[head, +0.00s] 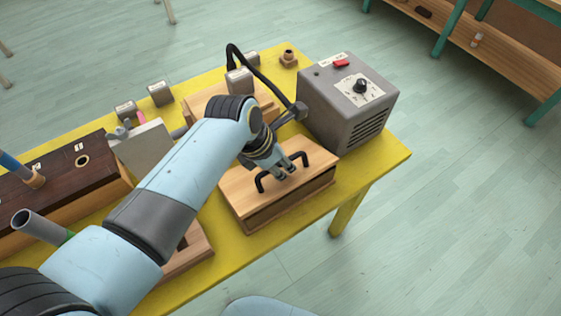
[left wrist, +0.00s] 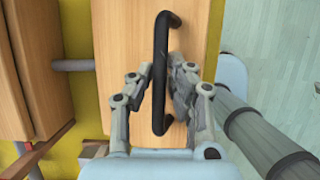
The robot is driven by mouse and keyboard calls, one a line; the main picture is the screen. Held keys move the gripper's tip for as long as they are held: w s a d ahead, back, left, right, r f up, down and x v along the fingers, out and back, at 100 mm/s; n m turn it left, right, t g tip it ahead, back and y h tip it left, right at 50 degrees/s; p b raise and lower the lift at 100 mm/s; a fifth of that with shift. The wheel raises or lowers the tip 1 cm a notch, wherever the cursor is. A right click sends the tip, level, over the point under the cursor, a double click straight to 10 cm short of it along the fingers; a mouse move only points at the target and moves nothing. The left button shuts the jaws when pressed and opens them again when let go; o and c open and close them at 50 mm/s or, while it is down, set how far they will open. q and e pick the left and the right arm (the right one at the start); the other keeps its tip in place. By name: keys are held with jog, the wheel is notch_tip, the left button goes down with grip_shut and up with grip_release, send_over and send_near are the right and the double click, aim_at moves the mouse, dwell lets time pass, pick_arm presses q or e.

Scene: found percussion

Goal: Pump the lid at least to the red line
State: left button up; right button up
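The lid (head: 240,186) is a light wooden slab on a box with a darker wooden side (head: 290,202), near the table's front right. A long black bar handle (head: 262,183) stands on the lid. My left gripper (head: 284,172) comes down over the middle of the handle. In the left wrist view the handle (left wrist: 160,118) runs between the two fingertips of the left gripper (left wrist: 162,72), which are close in on both its sides and seem to hold it. I see no red line; the box sides are partly hidden. My right gripper is not in view.
A grey metal box (head: 345,118) with a black dial and red switch stands just behind the lid. A thick black hose (head: 262,72) arches behind my arm. A dark wooden block (head: 75,170) and small metal pieces lie left on the yellow table (head: 385,153). The front right corner is clear.

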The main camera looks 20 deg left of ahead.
pick_arm(q)
grip_shut()
jog(key=shift+s+d+f, duration=0.45)
jog(key=shift+d+f, duration=0.05)
jog(key=shift+f, duration=0.2)
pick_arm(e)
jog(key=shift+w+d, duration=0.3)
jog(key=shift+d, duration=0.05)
